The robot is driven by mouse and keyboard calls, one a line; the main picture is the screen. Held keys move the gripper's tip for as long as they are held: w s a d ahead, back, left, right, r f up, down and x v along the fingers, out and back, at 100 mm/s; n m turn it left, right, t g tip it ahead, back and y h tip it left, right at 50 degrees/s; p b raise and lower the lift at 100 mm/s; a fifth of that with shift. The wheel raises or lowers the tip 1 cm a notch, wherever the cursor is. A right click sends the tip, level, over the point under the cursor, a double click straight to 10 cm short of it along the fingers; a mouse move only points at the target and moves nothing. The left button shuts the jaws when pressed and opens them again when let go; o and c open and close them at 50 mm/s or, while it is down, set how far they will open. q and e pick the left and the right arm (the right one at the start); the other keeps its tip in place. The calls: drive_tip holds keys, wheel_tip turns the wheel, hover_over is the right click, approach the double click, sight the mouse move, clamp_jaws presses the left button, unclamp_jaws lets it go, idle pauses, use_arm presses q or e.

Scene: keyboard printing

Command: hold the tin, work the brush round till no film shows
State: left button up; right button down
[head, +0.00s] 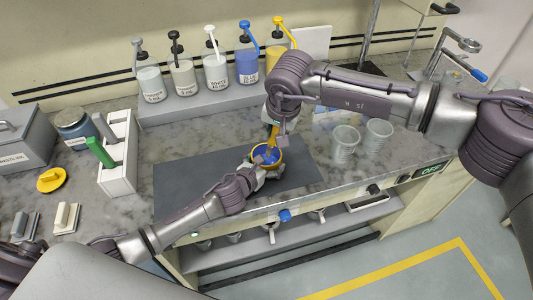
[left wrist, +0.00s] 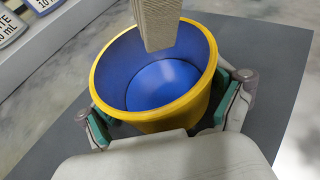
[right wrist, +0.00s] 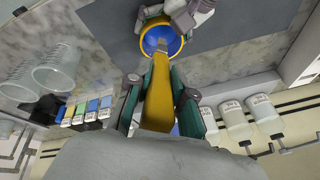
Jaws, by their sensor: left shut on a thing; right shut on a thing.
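The tin (left wrist: 205,52) is yellow outside with blue on its inner wall and floor. It stands over the dark grey mat (head: 190,180); in the head view the tin (head: 279,163) is partly covered by my arms. My left gripper (left wrist: 168,118) is shut around the tin, a green-padded finger on each side. My right gripper (right wrist: 158,105) is shut on the yellow handle of the brush (right wrist: 157,85), which points into the tin. In the left wrist view the brush's pale head (left wrist: 157,22) hangs over the opening. I cannot tell whether it touches the inside.
Several pump bottles (head: 216,72) stand on a raised shelf at the back. Two clear cups (head: 345,142) stand right of the mat. A white holder with a green-handled tool (head: 101,153), a yellow lid-like piece (head: 51,179) and a grey box (head: 20,140) are left. The counter's front edge is close.

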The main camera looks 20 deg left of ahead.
drive_tip(key=shift+r, duration=0.1)
drive_tip(key=shift+r, duration=1.9)
use_arm(q)
drive_tip(key=o, duration=1.3)
drive_tip(key=shift+o, duration=0.2)
